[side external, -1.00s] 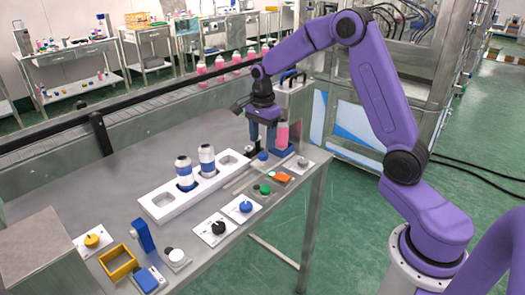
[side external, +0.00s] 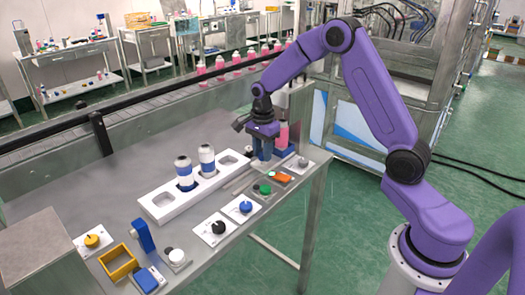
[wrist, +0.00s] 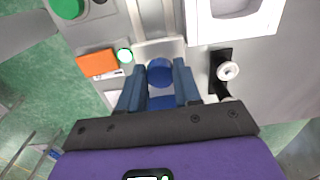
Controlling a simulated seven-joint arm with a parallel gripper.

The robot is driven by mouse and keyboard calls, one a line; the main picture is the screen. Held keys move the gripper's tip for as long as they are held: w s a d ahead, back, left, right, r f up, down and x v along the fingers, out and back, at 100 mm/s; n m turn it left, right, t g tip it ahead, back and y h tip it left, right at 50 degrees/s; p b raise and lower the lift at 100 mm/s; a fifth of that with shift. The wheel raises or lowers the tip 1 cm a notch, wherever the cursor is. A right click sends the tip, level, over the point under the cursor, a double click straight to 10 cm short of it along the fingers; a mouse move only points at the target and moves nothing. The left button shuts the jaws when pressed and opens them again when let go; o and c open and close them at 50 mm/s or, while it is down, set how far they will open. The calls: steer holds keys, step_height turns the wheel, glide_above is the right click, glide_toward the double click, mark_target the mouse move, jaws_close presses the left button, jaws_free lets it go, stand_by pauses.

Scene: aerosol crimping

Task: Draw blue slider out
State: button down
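The blue slider (wrist: 160,72) shows in the wrist view as a round blue knob on a pale track, between my fingertips. My gripper (wrist: 158,72) has its two blue fingers apart, one on each side of the knob, with narrow gaps visible. More blue shows between the fingers nearer the palm; I cannot tell what it belongs to. In the side external view my gripper (side external: 262,160) is low over the panel at the table's right end, and its fingers hide the slider.
A white rack (side external: 160,207) holding two bottles stands to the left. An orange switch (side external: 282,177), a green button (side external: 265,189) and a blue dial (side external: 245,207) sit close by. A pink bottle (side external: 283,135) stands just behind my gripper.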

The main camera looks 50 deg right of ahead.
steer(key=shift+a, duration=6.35)
steer(key=c, duration=0.8)
jaws_free()
steer(key=shift+a, duration=0.1)
steer(key=shift+d+r, duration=0.2)
steer(key=shift+r, duration=0.15)
step_height(320, 180, up, 17)
steer(key=shift+a+f, duration=0.1)
